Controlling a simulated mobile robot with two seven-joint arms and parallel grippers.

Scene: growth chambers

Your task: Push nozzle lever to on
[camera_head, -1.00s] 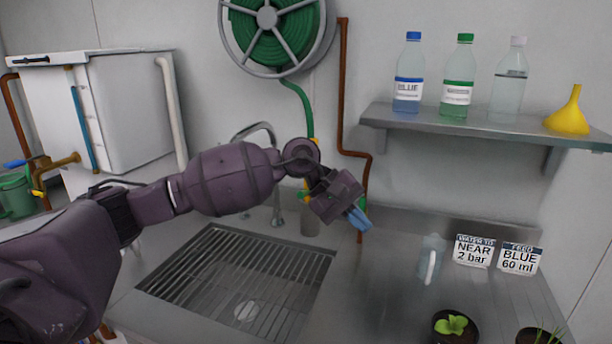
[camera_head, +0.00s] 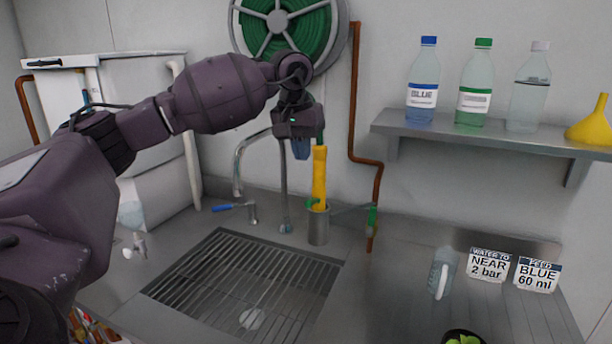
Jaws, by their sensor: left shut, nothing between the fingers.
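The yellow nozzle (camera_head: 320,178) stands upright in a grey holder (camera_head: 318,226) at the back of the sink counter. A small green part, perhaps its lever (camera_head: 312,202), shows low on its left side. My left gripper (camera_head: 301,150) points down just left of the nozzle's top, its blue fingers shut and empty. There is a small gap between the fingers and the nozzle in the picture; I cannot tell the depth. My right gripper is not in view.
A faucet (camera_head: 238,160) with a blue-handled tap (camera_head: 232,207) stands left of the nozzle. A green-handled valve (camera_head: 372,218) is to its right. A hose reel (camera_head: 290,25) hangs above. The shelf (camera_head: 450,130) holds bottles and a funnel. A clear jug (camera_head: 441,272) stands right of the sink grate (camera_head: 240,285).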

